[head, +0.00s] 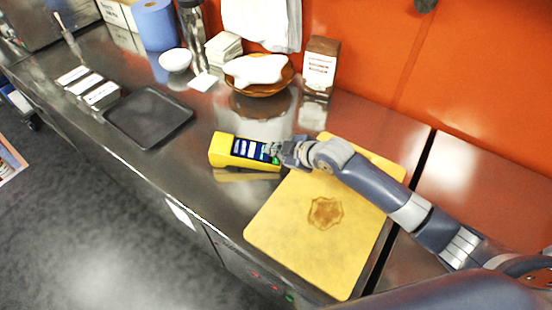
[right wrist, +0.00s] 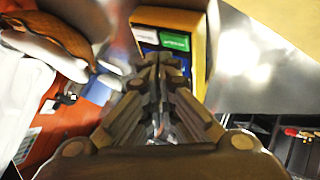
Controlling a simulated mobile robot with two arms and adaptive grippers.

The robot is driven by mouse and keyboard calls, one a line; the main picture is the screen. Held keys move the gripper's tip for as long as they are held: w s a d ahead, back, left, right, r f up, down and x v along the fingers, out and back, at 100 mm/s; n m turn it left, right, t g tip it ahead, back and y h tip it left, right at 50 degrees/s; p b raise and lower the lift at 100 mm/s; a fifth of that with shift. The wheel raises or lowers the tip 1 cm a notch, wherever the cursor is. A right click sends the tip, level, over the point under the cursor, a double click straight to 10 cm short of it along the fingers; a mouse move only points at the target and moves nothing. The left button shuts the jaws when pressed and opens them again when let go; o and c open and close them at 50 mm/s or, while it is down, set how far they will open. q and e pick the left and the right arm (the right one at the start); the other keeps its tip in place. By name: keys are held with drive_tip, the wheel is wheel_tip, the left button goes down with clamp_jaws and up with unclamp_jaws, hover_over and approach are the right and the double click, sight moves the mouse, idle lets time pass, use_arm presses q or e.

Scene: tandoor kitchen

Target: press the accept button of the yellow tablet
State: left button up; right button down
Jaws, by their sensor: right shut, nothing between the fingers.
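The yellow tablet (head: 222,152) stands on the steel counter just left of the yellow board, its dark screen showing blue, white and green areas. In the right wrist view the yellow tablet (right wrist: 200,22) is straight ahead, with a green button (right wrist: 175,41) and a white-and-blue patch beside it on the screen. My right gripper (head: 272,150) is shut and empty, its tips at the right end of the screen. In the right wrist view its fingertips (right wrist: 160,58) overlap the screen just below the green button; I cannot tell whether they touch. My left gripper is not in view.
A yellow board (head: 290,235) with a brown emblem lies under my right arm. A dark tray (head: 148,117) is to the left. A brown bowl (head: 262,90), a brown-and-white carton (head: 320,62) and a blue roll (head: 155,25) stand behind, near the orange wall.

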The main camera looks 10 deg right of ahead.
sight(279, 162)
drive_tip(key=shift+f, duration=0.15)
drive_tip(key=shift+f, duration=0.3)
drive_tip(key=shift+a+f, duration=0.1)
drive_tip(key=shift+f, duration=0.3)
idle(0.7)
drive_tip(key=shift+r, duration=0.1)
drive_tip(key=shift+r+p, duration=0.65)
drive_tip(key=shift+r, duration=0.2)
drive_tip(key=r+p, duration=0.3)
drive_tip(key=d+r+p, duration=0.1)
drive_tip(key=r+p, duration=0.1)
drive_tip(key=shift+s, duration=0.15)
drive_tip(key=shift+f, duration=0.15)
